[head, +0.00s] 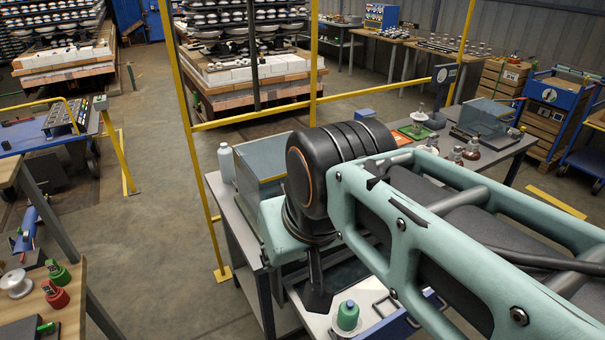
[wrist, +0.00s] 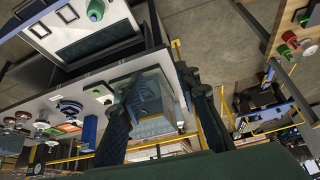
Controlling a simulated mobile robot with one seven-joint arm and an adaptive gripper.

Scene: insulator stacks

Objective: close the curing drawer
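The curing drawer appears to stand open, with a pale rim and dark inside in the wrist view (wrist: 72,50). In the head view its blue side (head: 402,322) shows below my arm, and much of it is hidden. A green-capped piece (head: 347,316) stands on the pale surface there and also shows in the wrist view (wrist: 96,10). My gripper (wrist: 162,95) has its two dark fingers spread apart, with nothing visible held between them. The drawer lies beyond and left of the fingers in the wrist view, apart from them.
A clear-walled box (head: 258,165) and a white bottle (head: 226,162) stand on the bench behind my arm. A yellow rail post (head: 203,190) rises left of the bench. A wooden table with red and green pieces (head: 55,294) is at lower left. Open floor (head: 150,240) lies between.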

